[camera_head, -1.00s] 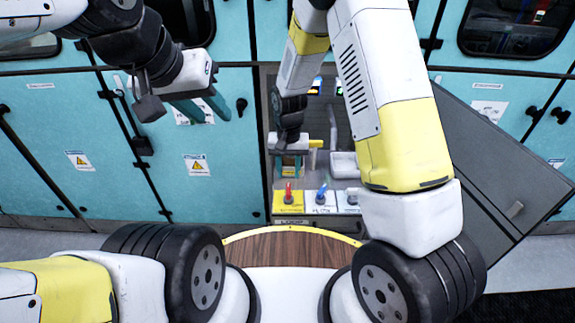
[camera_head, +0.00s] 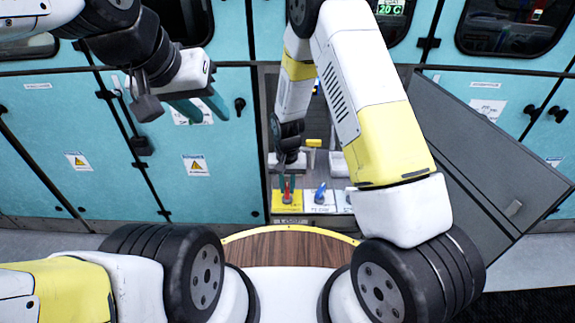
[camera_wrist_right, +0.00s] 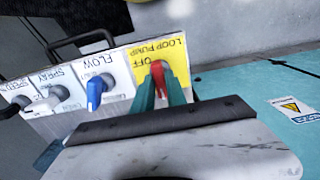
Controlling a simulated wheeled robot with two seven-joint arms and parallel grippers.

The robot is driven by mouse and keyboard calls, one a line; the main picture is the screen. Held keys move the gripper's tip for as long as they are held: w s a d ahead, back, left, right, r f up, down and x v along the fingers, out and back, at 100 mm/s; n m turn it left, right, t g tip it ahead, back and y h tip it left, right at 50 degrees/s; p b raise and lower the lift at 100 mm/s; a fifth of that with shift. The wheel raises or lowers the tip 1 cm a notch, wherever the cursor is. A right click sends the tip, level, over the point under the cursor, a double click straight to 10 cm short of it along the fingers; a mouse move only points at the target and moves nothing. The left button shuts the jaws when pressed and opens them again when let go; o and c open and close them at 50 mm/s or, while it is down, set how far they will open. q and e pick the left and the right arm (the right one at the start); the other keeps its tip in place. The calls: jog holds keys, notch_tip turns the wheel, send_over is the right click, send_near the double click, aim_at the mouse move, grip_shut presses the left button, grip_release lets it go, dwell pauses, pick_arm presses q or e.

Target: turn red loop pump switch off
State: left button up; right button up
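The red loop pump switch (camera_head: 287,194) stands on a yellow plate (camera_head: 289,207) at the left end of a row of switches. In the right wrist view the red switch (camera_wrist_right: 160,75) is between my green fingertips, and the plate reads "LOOP PUMP" and "OFF". My right gripper (camera_head: 287,185) is pointed down at the switch, its fingers close on either side and apparently shut on it. The lower part of the switch is partly hidden by the fingers. My left gripper (camera_head: 197,108) is open and empty, in front of the blue cabinet doors.
A blue switch (camera_head: 320,194) labelled "FLOW" sits on a white plate beside the yellow one. A grey open door (camera_head: 480,165) stands to the right. A yellow-topped handle (camera_head: 314,143) rises behind the row.

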grip_shut()
jog(key=m, duration=0.4)
jog(key=shift+m, duration=0.4)
jog(key=m, duration=0.4)
jog(key=shift+m, duration=0.3)
jog(key=m, duration=0.4)
jog(key=shift+m, duration=2.2)
